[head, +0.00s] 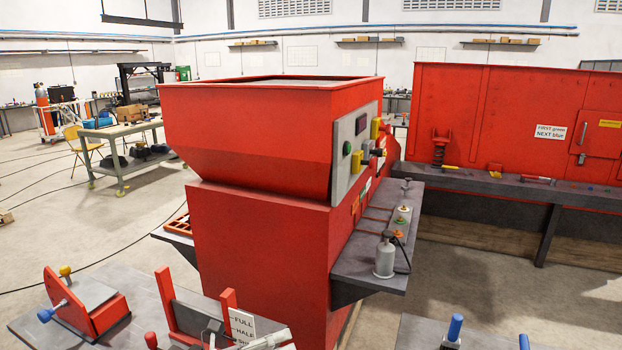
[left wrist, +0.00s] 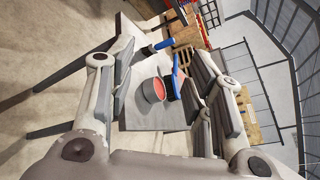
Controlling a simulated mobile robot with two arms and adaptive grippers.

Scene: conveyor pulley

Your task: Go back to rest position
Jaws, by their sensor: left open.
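My left gripper (left wrist: 163,68) shows in the left wrist view with its fingers spread wide and nothing held between them. Beyond the fingers, a grey cylindrical part with a red top (left wrist: 151,91) rests on a grey table surface (left wrist: 150,140). Beside it is a blue-handled item (left wrist: 177,76). I cannot tell whether the fingers touch anything. My right gripper shows in neither view.
A large red hopper machine (head: 260,150) with a grey control panel (head: 353,150) fills the middle of the head view. A red fixture (head: 85,302) and blue handles (head: 455,327) are low in front. Open floor lies left.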

